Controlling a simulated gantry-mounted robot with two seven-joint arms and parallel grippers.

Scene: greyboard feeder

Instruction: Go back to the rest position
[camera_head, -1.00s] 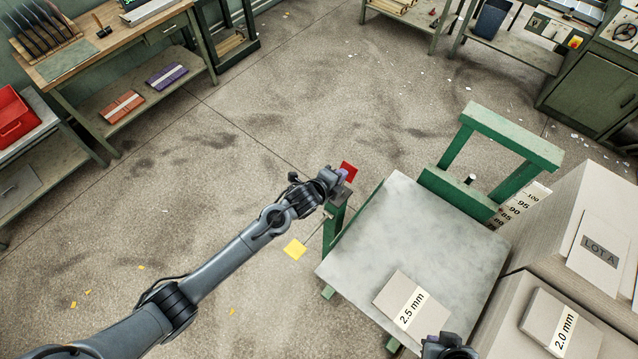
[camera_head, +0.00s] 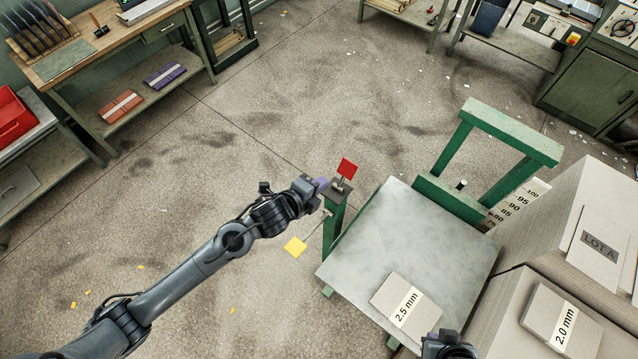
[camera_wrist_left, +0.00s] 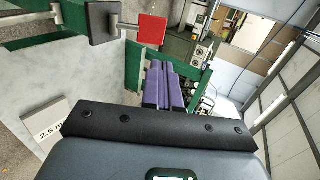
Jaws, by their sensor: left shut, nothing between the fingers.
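My left gripper (camera_head: 322,184) is shut and empty. In the head view it is beside the green post (camera_head: 333,215) with the red square plate (camera_head: 347,168) on top, at the left edge of the feeder table. In the left wrist view the purple fingers (camera_wrist_left: 163,86) lie together, and the red plate (camera_wrist_left: 152,29) shows above and left of them. My right gripper (camera_head: 450,345) shows only in part at the bottom edge of the head view; its fingertips cannot be made out.
The grey feeder table (camera_head: 400,240) carries a board marked 2.5 mm (camera_head: 405,302). A green frame (camera_head: 510,130) rises behind it. Stacked greyboard (camera_head: 590,225) stands at the right. A yellow square (camera_head: 295,247) shows left of the table. Open floor lies left and behind.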

